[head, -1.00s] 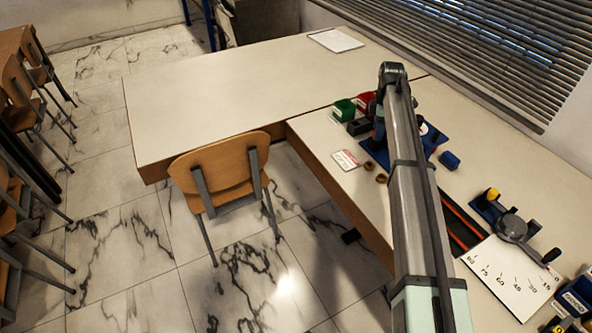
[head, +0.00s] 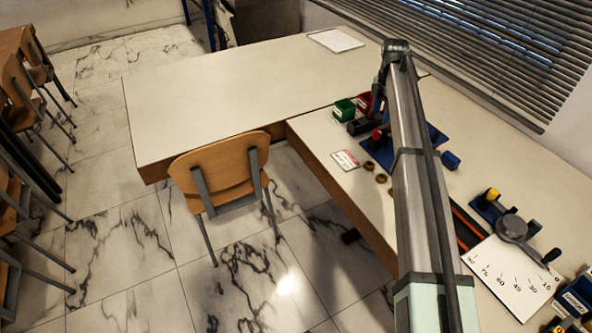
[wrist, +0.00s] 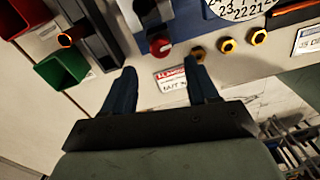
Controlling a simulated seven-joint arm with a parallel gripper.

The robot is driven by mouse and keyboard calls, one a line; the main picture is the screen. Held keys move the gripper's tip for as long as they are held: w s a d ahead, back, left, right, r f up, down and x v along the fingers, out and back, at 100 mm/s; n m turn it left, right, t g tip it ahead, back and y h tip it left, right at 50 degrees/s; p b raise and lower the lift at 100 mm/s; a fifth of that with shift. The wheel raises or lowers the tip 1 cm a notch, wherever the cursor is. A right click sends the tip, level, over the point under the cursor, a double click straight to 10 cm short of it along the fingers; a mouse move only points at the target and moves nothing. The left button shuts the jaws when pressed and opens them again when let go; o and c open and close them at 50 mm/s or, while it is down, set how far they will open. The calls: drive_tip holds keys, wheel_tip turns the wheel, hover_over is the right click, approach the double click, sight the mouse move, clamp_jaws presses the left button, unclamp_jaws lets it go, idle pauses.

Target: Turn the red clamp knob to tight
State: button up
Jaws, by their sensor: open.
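The red clamp knob (wrist: 160,47) shows in the wrist view on a dark fixture at the edge of a blue plate. It also shows in the head view (head: 376,136), left of my arm. My gripper (wrist: 160,68) is open and empty. In the wrist view its two dark fingers are spread, and the knob appears beyond the fingertips, roughly centred between them and not touched. In the head view my arm hides part of the blue plate, and the fingers are hard to make out. I cannot read the knob's tight mark.
A green bin (wrist: 64,72) and a red bin (wrist: 28,12) stand left of the knob. A red-and-white card (wrist: 171,80) and several brass nuts (wrist: 228,44) lie near it. A numbered dial (wrist: 238,8) is at the upper right. A gauge board (head: 510,278) lies further right.

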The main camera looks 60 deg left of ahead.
wheel_tip(320, 180, up, 7)
drive_tip(key=s+a+f+m+g+y, duration=0.1)
drive_tip(key=s+a+f+m+y, duration=0.1)
drive_tip(key=s+f, duration=1)
drive_tip(key=s+a+f+m+g+y, duration=0.1)
drive_tip(key=s+f+m+y, duration=0.1)
drive_tip(key=s+f, duration=0.9)
drive_tip(key=s, duration=0.6)
drive_tip(key=shift+s+a+f+m+g, duration=0.3)
drive_tip(key=shift+a+f+g, duration=0.05)
drive_tip(key=shift+a+g, duration=0.05)
drive_tip(key=shift+c, duration=0.2)
